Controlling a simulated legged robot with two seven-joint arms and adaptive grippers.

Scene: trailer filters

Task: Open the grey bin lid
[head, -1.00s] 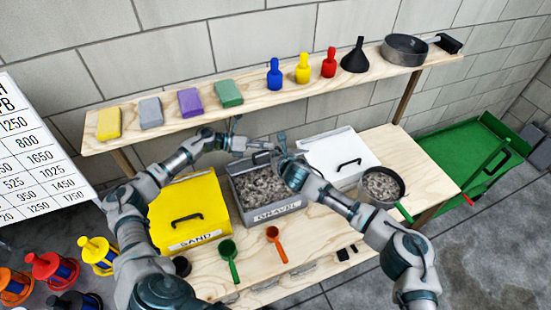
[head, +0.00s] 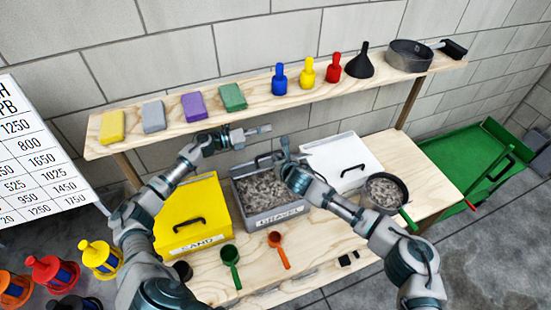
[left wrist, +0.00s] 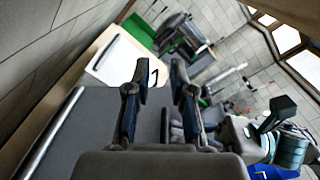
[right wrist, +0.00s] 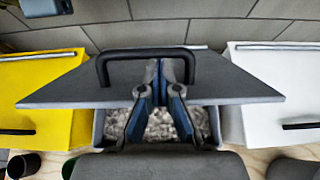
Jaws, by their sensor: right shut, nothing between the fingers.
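The grey bin (head: 284,217), labelled GRAVEL, stands open between the yellow and white bins, with gravel inside. Its grey lid (right wrist: 75,92) is raised, with a black handle (right wrist: 175,54) on it in the right wrist view. My right gripper (head: 286,150) is shut and empty at the lid; its fingers (right wrist: 165,68) overlap the handle in the right wrist view, and contact is unclear. My left gripper (head: 262,130) is open and empty above the back of the bin. Its fingers (left wrist: 161,68) are apart in the left wrist view.
The yellow SAND bin (head: 185,200) and white bin (head: 335,150) are shut on either side. A shelf (head: 300,100) with sponges, bottles and a funnel (head: 359,62) runs behind. A pan (head: 384,178) and green (head: 231,256) and orange scoops (head: 275,240) lie on the bench.

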